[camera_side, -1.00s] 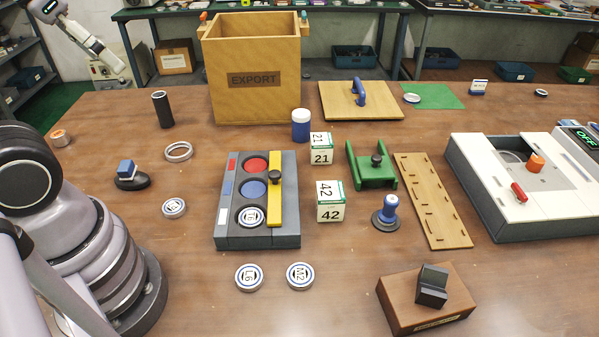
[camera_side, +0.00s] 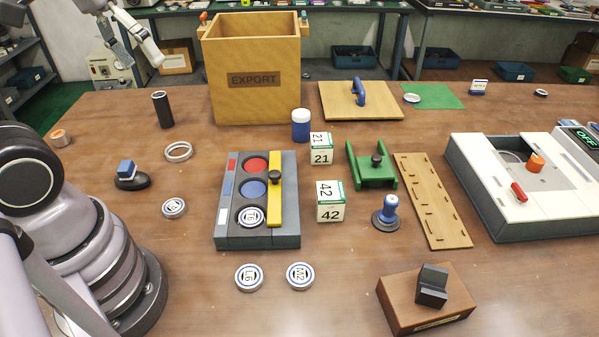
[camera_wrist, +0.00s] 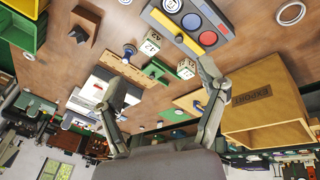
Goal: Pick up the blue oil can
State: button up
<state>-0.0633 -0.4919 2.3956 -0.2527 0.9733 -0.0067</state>
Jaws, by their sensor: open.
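A blue can with a white top (camera_side: 300,126), the best match for the blue oil can, stands upright in the side view. It is in front of the export box and beside the number 21 block. My gripper (camera_wrist: 162,76) shows in the wrist view with its two grey fingers spread wide and nothing between them. It appears high above the table. I cannot make out the can in the wrist view; the right finger may hide it.
The wooden export box (camera_side: 254,93) stands behind the can. Number blocks (camera_side: 321,156) (camera_side: 330,208), a dark tray with coloured discs (camera_side: 230,240) and a green holder (camera_side: 371,181) are close by. A white-topped machine (camera_side: 485,160) is at right. The front table is partly clear.

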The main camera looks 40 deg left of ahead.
jog(key=w+f+n+h, duration=0.3)
jog(key=w+n+h, duration=0.1)
jog(key=w, duration=0.4)
jog(key=w+d+f+n+h, duration=0.1)
jog(key=w+f+n+h, duration=0.25)
jog(key=w, duration=0.45)
jog(key=w+f+n+h, duration=0.3)
jog(key=w+n, duration=0.2)
jog(key=w, duration=0.3)
jog(key=w+a+f+n+t, duration=0.65)
jog(key=w+f, duration=0.25)
jog(key=f, duration=0.2)
jog(key=n+t+y, duration=0.5)
jog(key=n+t, duration=0.2)
jog(key=n, duration=0.3)
send_near(308, 117)
jog(key=a, duration=0.2)
jog(key=s+a+f, duration=0.1)
jog(key=shift+s+g, duration=0.1)
jog(key=shift+g, duration=0.15)
jog(key=shift+w+f, duration=0.2)
jog(key=shift+w, duration=0.05)
jog(key=x, duration=1.3)
jog(key=shift+w+a, duration=0.1)
jog(key=shift+w, duration=0.05)
jog(key=c, duration=1.2)
